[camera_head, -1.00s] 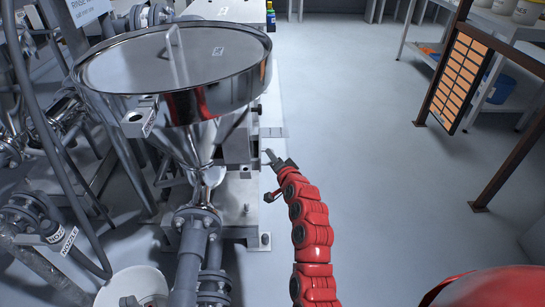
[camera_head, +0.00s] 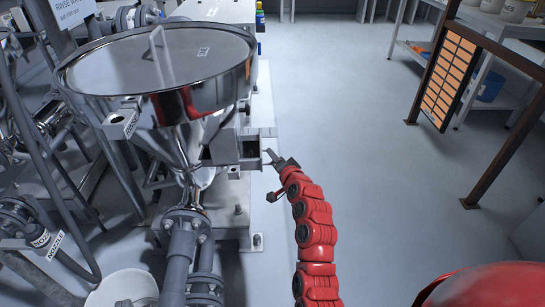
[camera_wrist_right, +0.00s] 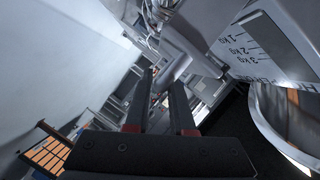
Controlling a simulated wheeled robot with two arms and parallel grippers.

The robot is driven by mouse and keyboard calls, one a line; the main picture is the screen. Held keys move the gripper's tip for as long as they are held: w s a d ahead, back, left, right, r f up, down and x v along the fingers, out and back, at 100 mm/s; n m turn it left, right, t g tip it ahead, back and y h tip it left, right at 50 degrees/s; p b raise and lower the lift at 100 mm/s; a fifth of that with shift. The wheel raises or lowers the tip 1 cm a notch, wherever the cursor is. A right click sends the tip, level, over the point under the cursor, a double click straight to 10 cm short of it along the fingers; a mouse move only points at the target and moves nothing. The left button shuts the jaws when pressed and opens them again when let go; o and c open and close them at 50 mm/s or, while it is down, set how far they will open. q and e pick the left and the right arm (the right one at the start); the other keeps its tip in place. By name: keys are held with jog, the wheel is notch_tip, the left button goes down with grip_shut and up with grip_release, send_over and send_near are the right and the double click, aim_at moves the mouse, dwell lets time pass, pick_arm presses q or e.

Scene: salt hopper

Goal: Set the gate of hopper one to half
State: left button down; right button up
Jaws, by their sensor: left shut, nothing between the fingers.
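Hopper one (camera_head: 155,75) is most likely the large round steel hopper at the left in the head view; its tag (camera_head: 120,121) is too small to read surely. Below its bowl, at the right of the cone, is a grey box-like gate (camera_head: 222,150) with a dark opening in its right end.
Pipes and valves (camera_head: 185,250) crowd the left side, with a white bucket (camera_head: 122,287) at the bottom. A dark post frame with an orange panel (camera_head: 452,80) and shelves (camera_head: 490,85) stand at the right. The floor (camera_head: 385,160) between is clear.

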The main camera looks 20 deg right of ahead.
jog(key=shift+o, duration=1.4)
jog(key=shift+w+f, duration=0.1)
jog(key=a+p+v, duration=0.1)
jog(key=p+v, duration=0.2)
jog(key=v, duration=1.4)
jog(key=shift+s+d, duration=0.25)
jog(key=shift+d, duration=0.2)
